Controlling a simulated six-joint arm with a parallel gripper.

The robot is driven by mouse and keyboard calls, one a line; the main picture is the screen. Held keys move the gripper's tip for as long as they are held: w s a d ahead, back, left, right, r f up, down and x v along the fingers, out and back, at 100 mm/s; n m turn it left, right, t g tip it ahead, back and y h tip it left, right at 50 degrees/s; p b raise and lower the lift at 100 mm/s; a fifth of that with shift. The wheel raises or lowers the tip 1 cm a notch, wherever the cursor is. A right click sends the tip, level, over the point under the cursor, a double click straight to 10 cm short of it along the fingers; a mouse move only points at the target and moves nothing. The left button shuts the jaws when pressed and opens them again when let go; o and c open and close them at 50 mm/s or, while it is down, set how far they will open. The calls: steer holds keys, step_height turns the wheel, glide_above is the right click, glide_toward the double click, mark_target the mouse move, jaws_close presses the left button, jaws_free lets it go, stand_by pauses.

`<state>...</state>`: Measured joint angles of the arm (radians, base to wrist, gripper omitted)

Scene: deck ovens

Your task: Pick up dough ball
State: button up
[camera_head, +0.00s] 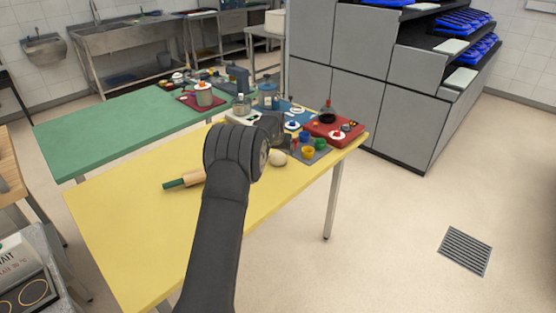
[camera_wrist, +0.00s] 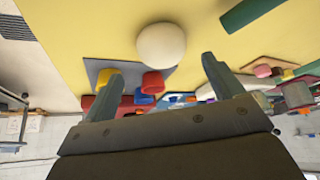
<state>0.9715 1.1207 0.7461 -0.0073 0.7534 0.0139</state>
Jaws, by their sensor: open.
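The dough ball (camera_head: 278,158) is a pale, cream-coloured ball on the yellow table (camera_head: 135,205), just right of my wrist in the head view. In the wrist view the dough ball (camera_wrist: 161,44) shows whole at the top middle, beyond the fingertips and between their lines. My gripper (camera_wrist: 158,65) is open, with one finger at each side of the picture's middle and nothing between them. In the head view my wrist hides most of the gripper. I cannot tell the exact gap between the fingertips and the ball.
A rolling pin (camera_head: 184,180) with a green handle lies left of my arm. A grey mat with coloured cups (camera_head: 308,153) is close to the ball. A red board (camera_head: 345,134) and several bottles stand behind. The near left of the table is clear.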

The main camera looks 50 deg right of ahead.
mark_target(278, 155)
steer(key=shift+x, duration=2.6)
steer(key=shift+w+a, duration=0.1)
steer(key=shift+a, duration=0.05)
steer(key=c, duration=1)
